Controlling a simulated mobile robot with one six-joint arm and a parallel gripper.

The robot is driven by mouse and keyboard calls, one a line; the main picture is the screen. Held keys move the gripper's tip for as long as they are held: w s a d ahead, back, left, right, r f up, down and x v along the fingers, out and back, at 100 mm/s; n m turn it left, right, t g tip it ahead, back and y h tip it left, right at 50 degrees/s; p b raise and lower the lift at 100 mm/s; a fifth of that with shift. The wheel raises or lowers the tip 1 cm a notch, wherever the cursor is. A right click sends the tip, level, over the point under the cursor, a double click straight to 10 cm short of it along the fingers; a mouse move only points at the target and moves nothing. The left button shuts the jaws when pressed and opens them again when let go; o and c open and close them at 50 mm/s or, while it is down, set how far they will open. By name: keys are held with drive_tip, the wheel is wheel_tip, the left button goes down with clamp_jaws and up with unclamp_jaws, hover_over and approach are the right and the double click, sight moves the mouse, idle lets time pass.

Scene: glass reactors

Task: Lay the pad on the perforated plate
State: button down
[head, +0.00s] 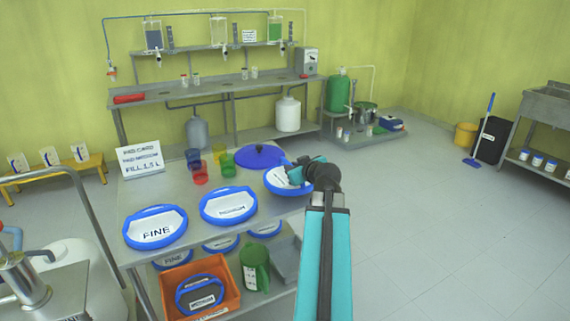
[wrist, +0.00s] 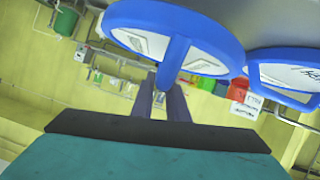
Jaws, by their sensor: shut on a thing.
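A round pad with a blue rim and white face (head: 275,181) is at the right end of the steel table. My gripper (head: 296,172) is shut on it. In the wrist view, the fingers (wrist: 168,88) close on the blue bar of this pad (wrist: 122,38); its label is not readable. I cannot tell whether it rests on the table or is just clear of it. A similar pad marked MEDIUM (head: 229,206) and one marked FINE (head: 155,229) lie to its left. I cannot make out a perforated plate in either view.
A blue lid (head: 260,156) and several coloured cups (head: 201,173) stand behind the pads. A sign (head: 141,159) reads "PAD MEDIUM" and "FILL 1.5 L". Below are an orange crate (head: 234,297) and a green jug (head: 255,266). The floor on the right (head: 430,220) is clear.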

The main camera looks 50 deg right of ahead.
sight(284, 158)
drive_tip(key=w+d, duration=0.1)
drive_tip(key=w, duration=0.1)
drive_tip(key=w+d+p, duration=0.1)
drive_tip(key=w, duration=0.2)
drive_tip(key=w+d, duration=0.2)
drive_tip(key=shift+w+d+f, duration=0.1)
drive_tip(key=shift+w+f, duration=0.15)
drive_tip(key=shift+f, duration=0.15)
drive_tip(key=shift+f, duration=0.1)
drive_tip(key=shift+f+p, duration=0.55)
drive_tip(key=shift+f, duration=1.1)
drive_tip(key=shift+f, duration=0.15)
drive_tip(key=c, duration=1.7)
unclamp_jaws()
drive_tip(key=shift+c, duration=0.2)
drive_tip(key=shift+r, duration=0.2)
drive_tip(key=shift+s+a+r, duration=0.1)
drive_tip(key=shift+s+a, duration=0.2)
drive_tip(key=shift+s, duration=0.3)
drive_tip(key=shift+b+v, duration=0.9)
drive_tip(key=shift+v, duration=4.45)
